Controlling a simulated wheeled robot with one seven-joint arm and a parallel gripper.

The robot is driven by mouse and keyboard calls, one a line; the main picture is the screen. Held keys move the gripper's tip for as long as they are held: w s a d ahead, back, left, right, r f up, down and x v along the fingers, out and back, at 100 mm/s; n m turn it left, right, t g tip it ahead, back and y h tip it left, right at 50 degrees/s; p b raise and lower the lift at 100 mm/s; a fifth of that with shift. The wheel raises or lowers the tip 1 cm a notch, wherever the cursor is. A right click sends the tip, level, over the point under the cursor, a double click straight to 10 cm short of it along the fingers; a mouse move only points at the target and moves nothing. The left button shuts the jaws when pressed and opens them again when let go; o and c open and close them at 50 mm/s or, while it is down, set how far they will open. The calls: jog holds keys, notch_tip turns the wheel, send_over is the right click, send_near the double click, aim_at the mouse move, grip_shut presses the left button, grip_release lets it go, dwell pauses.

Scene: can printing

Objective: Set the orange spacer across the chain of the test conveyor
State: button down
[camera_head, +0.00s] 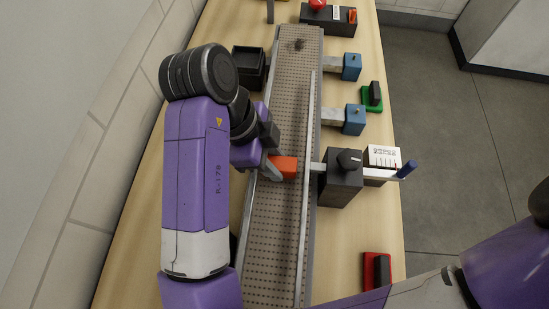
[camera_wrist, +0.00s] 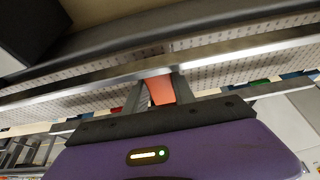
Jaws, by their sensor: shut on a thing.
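The orange spacer (camera_head: 286,166) is a small block held at the test conveyor (camera_head: 272,230), over the middle of its perforated chain. My gripper (camera_head: 273,168) comes from the left and is shut on the spacer. In the wrist view the spacer (camera_wrist: 159,90) shows between the two fingers (camera_wrist: 160,91), with a metal rail (camera_wrist: 90,82) of the conveyor just beyond it. I cannot tell whether the spacer touches the chain.
A black block with a knob (camera_head: 341,178) stands right of the conveyor, its rod reaching toward the chain near the spacer. Two blue blocks (camera_head: 352,67) stand farther back on the right. A black bin (camera_head: 249,68) is at the left. A red-based item (camera_head: 377,271) lies at the front right.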

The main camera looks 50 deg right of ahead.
jog(key=shift+f, duration=0.1)
jog(key=c, duration=1.5)
grip_release()
jog(key=o, duration=0.5)
jog(key=shift+c, duration=0.2)
jog(key=b+v, duration=0.1)
jog(key=v, duration=1.1)
jog(key=shift+r, duration=0.2)
jog(key=shift+s, duration=0.15)
